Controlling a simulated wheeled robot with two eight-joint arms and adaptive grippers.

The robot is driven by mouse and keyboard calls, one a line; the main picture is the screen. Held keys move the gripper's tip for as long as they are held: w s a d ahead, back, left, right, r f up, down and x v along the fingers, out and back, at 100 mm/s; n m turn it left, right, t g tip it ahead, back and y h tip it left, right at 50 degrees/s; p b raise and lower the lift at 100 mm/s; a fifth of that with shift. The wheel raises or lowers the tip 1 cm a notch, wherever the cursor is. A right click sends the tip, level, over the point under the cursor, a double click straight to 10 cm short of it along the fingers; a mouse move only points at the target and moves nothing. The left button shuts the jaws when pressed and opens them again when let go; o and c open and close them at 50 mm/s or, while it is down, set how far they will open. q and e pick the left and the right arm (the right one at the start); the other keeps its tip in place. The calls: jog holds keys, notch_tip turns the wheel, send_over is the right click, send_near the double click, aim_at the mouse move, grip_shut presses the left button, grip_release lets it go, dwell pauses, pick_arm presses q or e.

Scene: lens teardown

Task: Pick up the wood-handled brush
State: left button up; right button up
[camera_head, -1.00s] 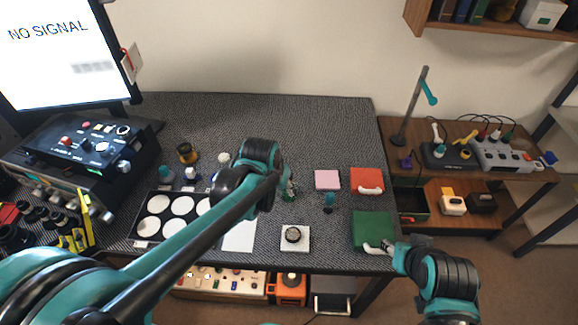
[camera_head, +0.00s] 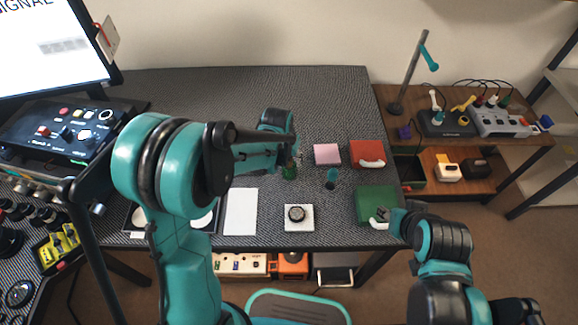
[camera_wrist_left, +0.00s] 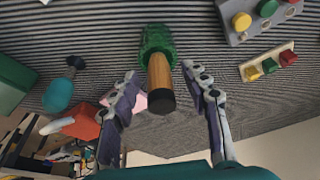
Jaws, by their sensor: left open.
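The wood-handled brush (camera_wrist_left: 159,75) has a green bristle head, a light wooden handle and a black end cap in the left wrist view. In the head view its green part (camera_head: 289,172) shows on the dark mat, below my left gripper (camera_head: 295,159). My left gripper is open, and in the wrist view its two fingers (camera_wrist_left: 158,84) stand on either side of the handle, with gaps on both sides. My right gripper (camera_head: 386,213) is beside the green box at the table's front right; its fingers are too small to tell open from shut.
A teal-capped item (camera_head: 331,178) and a pink block (camera_head: 327,153) stand close to the brush's right. A red box (camera_head: 367,151) and the green box (camera_head: 375,199) lie further right. A white dial unit (camera_head: 298,222) and white sheet (camera_head: 241,211) are in front. The mat behind is clear.

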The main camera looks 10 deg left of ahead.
pick_arm(q)
jog(key=shift+w+f, duration=0.1)
jog(key=shift+f, duration=0.2)
jog(key=shift+r, duration=0.1)
jog(key=shift+c, duration=0.4)
grip_shut()
jog(key=shift+r, duration=0.1)
